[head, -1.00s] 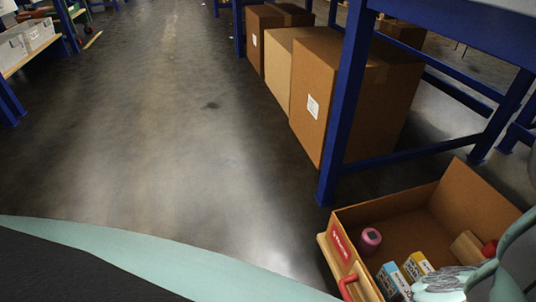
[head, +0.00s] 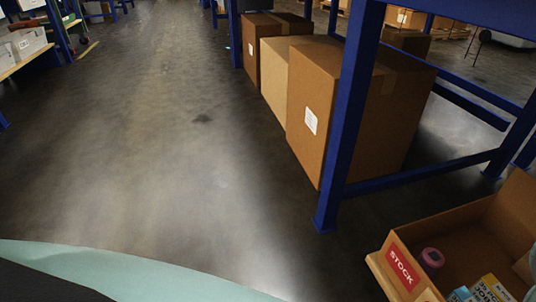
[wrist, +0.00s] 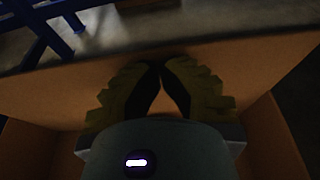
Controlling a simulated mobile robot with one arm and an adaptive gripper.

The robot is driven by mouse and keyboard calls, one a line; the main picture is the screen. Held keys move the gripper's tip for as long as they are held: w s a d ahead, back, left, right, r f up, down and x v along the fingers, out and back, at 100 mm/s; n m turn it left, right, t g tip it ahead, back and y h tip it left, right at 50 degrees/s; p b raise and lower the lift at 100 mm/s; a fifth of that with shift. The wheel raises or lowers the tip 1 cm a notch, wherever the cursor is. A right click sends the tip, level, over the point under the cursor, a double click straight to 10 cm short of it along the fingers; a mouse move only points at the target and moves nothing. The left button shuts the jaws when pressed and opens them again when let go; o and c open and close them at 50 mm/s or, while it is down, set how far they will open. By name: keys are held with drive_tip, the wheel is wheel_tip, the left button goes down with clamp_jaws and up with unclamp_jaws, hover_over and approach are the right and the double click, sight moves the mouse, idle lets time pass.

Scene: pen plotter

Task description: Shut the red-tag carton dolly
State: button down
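The carton (head: 447,226) with a red STOCK tag (head: 402,267) sits on a wooden dolly (head: 379,272) at the lower right of the head view, cut off by the frame. It holds a pink roll (head: 432,258), a yellow box (head: 491,289) and a blue box (head: 462,295). In the wrist view my gripper (wrist: 161,64) is over the open carton, its fingertips together by a carton wall (wrist: 50,95). I see nothing between the fingers. Whether they touch the wall is unclear. The gripper is outside the head view.
A blue rack post (head: 345,130) and its low crossbar (head: 420,180) stand just behind the carton. Large brown cartons (head: 310,150) are under the rack. The floor aisle (head: 190,170) at centre left is clear. A shelf with grey bins (head: 30,45) is at far left.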

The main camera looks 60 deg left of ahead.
drive_tip(key=shift+w+d+b, duration=0.2)
drive_tip(key=shift+w+b, duration=0.25)
drive_tip(key=shift+w, duration=0.15)
drive_tip(key=shift+w+d+b, duration=0.15)
drive_tip(key=shift+w+b, duration=0.25)
drive_tip(key=shift+w, duration=0.2)
drive_tip(key=f+p+v, duration=0.1)
drive_tip(key=p+v, duration=1.1)
drive_tip(key=v, duration=0.1)
drive_tip(key=shift+s, duration=0.55)
